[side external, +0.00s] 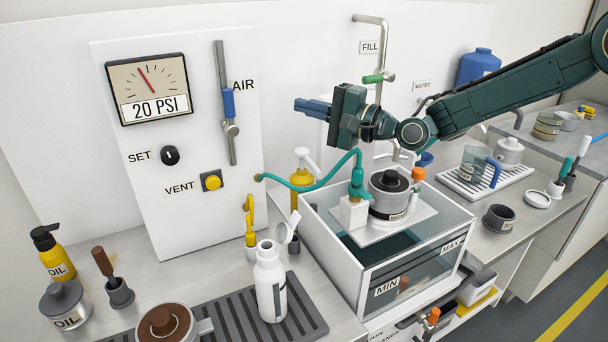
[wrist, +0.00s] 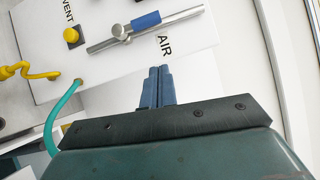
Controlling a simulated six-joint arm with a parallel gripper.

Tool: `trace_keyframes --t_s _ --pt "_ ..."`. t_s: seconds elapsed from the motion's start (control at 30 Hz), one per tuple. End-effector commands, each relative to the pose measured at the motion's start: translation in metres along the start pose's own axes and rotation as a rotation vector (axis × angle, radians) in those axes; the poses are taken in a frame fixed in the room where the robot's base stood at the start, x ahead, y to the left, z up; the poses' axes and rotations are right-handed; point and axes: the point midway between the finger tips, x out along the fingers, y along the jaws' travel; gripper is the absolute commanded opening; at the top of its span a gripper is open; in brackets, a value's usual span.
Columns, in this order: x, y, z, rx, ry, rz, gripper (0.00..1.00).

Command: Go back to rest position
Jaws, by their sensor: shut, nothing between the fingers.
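My gripper (side external: 314,107) is in the air above the clear tank, pointing left toward the white control panel. Its blue fingers are together with nothing between them. In the wrist view the shut fingers (wrist: 158,86) point at the panel, below the blue-handled AIR lever (wrist: 146,20). The gripper touches nothing that I can see.
The panel (side external: 130,210) carries a gauge (side external: 150,88) reading 20 PSI and a yellow VENT button (side external: 212,181). A teal hose (side external: 320,183) runs to a fitting beside a grey pot (side external: 389,194) over the tank (side external: 350,270). The FILL pipe (side external: 378,22) stands behind my wrist.

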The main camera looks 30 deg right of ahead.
Motion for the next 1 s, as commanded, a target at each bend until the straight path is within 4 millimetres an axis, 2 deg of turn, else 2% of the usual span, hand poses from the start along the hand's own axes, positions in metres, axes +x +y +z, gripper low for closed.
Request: trace_keyframes --t_s 0.57,0.77,1.0 --pt "-0.015 -0.006 0.004 -0.054 -0.004 0.029 0.00" --pt "-0.037 -0.018 0.012 -0.206 -0.014 0.122 0.00" --pt "-0.084 -0.029 0.022 -0.457 -0.033 0.293 0.00"
